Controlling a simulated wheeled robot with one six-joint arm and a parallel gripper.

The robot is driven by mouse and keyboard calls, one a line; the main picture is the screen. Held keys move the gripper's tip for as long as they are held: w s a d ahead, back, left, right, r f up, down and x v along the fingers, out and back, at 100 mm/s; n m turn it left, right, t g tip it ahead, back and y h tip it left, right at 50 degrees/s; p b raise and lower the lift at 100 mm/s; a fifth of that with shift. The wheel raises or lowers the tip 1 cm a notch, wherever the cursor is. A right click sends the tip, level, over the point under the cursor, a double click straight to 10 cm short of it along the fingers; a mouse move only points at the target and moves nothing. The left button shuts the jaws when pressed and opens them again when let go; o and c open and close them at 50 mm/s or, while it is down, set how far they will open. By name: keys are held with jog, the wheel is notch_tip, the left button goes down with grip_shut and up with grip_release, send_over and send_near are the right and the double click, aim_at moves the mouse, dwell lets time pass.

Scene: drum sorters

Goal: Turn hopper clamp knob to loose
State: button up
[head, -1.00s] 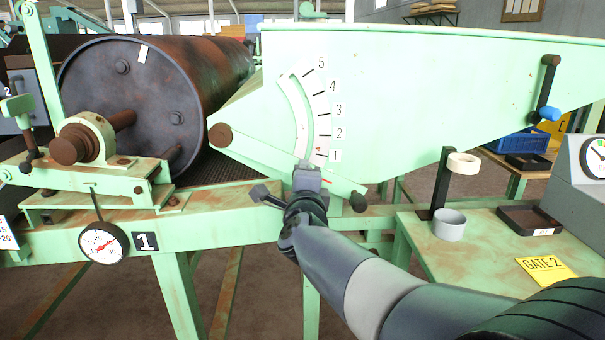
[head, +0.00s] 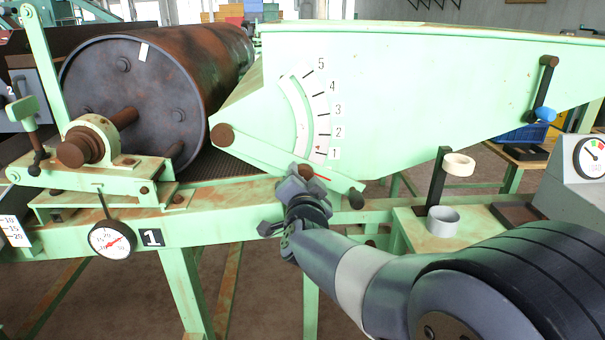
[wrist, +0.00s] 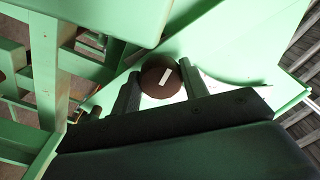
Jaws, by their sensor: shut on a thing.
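The clamp knob is brown and round, with a short white mark on its face; it shows in the wrist view (wrist: 152,88) between my two dark fingers. My gripper (wrist: 158,82) is shut on it, one finger on each side. In the head view my gripper (head: 300,178) is at the lower end of the curved slot in the green hopper (head: 420,110), and mostly hides the knob. The scale (head: 322,110) beside the slot runs from 1 to 5, with a small red pointer near 1.
A green lever (head: 265,160) with a dark grip runs just beside my gripper. A bench (head: 410,232) with a grey cup (head: 443,222) and a dark post is at right, close to my arm.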

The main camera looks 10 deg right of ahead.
jog(key=shift+n+p, duration=0.3)
jog(key=shift+n, duration=0.6)
jog(key=shift+f, duration=0.1)
jog(key=o, duration=1)
jog(key=shift+s+a+p, duration=0.25)
jog(key=shift+s+a, duration=0.1)
jog(key=shift+s, duration=1.4)
jog(key=shift+s+a+p, duration=0.25)
jog(key=shift+s+a, duration=0.1)
jog(key=shift+s, duration=1.45)
jog(key=shift+s+a+p, duration=0.25)
jog(key=shift+s+a, duration=0.1)
jog(key=shift+s, duration=1.4)
